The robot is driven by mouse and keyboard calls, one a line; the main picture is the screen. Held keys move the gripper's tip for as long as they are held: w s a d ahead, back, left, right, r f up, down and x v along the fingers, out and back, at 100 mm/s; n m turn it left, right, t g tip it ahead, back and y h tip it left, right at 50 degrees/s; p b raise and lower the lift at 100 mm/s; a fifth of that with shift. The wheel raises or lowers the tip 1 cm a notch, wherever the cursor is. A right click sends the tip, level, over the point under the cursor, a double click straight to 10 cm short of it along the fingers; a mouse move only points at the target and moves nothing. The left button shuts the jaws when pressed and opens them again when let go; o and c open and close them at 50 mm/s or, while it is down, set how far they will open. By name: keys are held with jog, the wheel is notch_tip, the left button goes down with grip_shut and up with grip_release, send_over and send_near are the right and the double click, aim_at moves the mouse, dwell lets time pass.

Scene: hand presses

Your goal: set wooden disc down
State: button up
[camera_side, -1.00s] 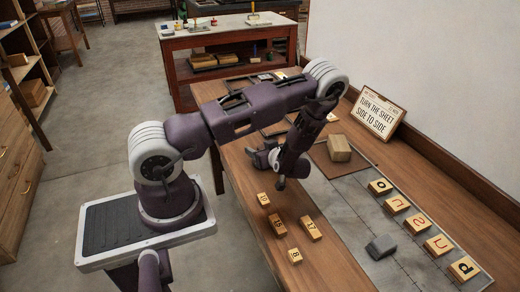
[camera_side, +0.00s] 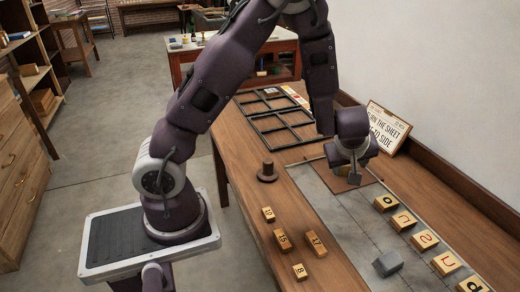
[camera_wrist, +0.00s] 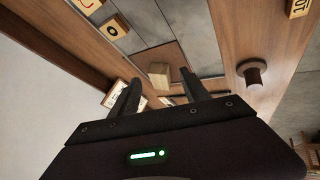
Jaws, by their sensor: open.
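The wooden disc, a dark brown round base with an upright knob (camera_side: 267,175), stands upright on the bare wooden bench left of the metal sheet. It also shows in the wrist view (camera_wrist: 254,76), to the right of my fingers and apart from them. My gripper (camera_side: 354,176) is open, pointing down over the brown mat on the sheet's far part. In the wrist view the two dark fingers of my gripper (camera_wrist: 161,80) are spread, with a pale wooden block (camera_wrist: 159,70) seen between them. I cannot tell how high above it they are.
Numbered wooden blocks (camera_side: 284,240) stand on the bench near the front. Letter blocks (camera_side: 424,241) line the sheet's right side, with a grey block (camera_side: 387,263) nearby. Black frames (camera_side: 282,121) lie behind the disc. A sign (camera_side: 386,130) leans against the wall.

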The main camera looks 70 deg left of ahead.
jog(key=s+d+r+m+t+h, duration=0.1)
jog(key=s+d+r+m+h, duration=0.15)
jog(key=d+r, duration=0.35)
jog(key=s+d+r+m+t+h, duration=0.15)
jog(key=d+r+m+h, duration=0.25)
jog(key=r, duration=0.5)
jog(key=s+d+r+m+g, duration=0.1)
jog(key=s+r+m, duration=0.15)
jog(key=s, duration=0.45)
jog(key=s+r+m, duration=0.2)
jog(key=s+m, duration=0.2)
jog(key=s, duration=0.4)
jog(key=s+a+f+m+g+y, duration=0.1)
jog(key=s+a, duration=0.3)
jog(key=s, duration=0.5)
jog(key=shift+s+f+m+y, duration=0.25)
jog(key=shift+f+m+y, duration=0.05)
jog(key=shift+m+y, duration=0.2)
